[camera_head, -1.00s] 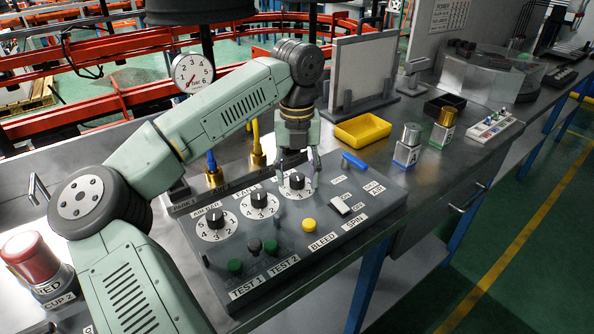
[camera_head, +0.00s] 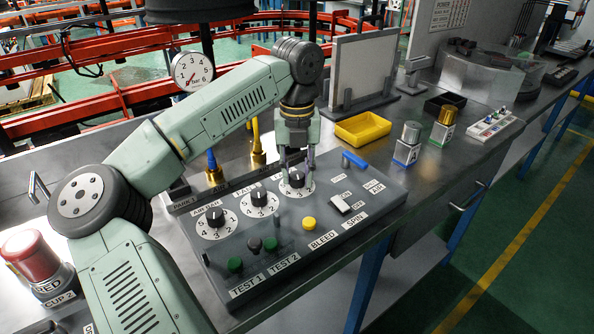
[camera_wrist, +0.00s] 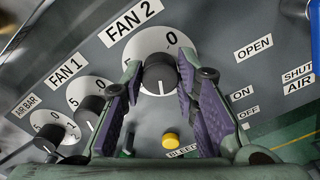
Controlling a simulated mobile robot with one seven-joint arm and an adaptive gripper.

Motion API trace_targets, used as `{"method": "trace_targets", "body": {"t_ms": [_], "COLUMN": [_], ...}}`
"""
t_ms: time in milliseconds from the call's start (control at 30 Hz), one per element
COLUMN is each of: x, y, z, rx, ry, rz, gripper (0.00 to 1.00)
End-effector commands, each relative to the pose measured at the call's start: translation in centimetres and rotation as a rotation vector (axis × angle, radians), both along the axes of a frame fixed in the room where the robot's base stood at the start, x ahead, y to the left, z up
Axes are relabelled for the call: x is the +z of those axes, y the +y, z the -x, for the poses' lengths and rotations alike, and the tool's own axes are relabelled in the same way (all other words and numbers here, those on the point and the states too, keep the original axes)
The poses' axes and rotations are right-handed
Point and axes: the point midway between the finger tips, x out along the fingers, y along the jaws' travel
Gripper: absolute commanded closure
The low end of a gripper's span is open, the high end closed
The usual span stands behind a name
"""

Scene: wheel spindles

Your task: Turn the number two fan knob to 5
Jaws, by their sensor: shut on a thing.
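The FAN 2 knob (camera_head: 297,180) is black on a white round dial, the rightmost of three dials on the grey control panel (camera_head: 330,243). In the wrist view the knob (camera_wrist: 160,73) sits below the FAN 2 label, with 5 and 0 showing at the dial's upper edge. My gripper (camera_head: 297,172) comes down from above. In the wrist view my gripper (camera_wrist: 161,78) has its purple-padded fingers on either side of the knob, shut on it.
The FAN 1 knob (camera_head: 259,199) and AIR BAR knob (camera_head: 215,217) stand to the left. A yellow BLEED button (camera_head: 309,224), a white SPIN switch (camera_head: 340,204) and a blue handle (camera_head: 355,160) are close by. A yellow tray (camera_head: 362,129) lies behind the panel.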

Motion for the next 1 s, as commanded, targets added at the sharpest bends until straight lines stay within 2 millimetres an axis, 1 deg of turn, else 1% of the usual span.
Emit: {"method": "trace_targets", "body": {"t_ms": [167, 367, 567, 1000], "x": [0.0, -0.05, -0.1, -0.01], "y": [-0.04, -0.03, -0.01, -0.1], "z": [0.0, -0.01, -0.02, -0.03], "rx": [-0.017, -0.094, -0.242, -0.659], "ry": [0.0, 0.0, 0.0, -0.002], "rz": [0.001, 0.0, -0.001, 0.0], "gripper": [1.0, 1.0, 1.0, 1.0]}}
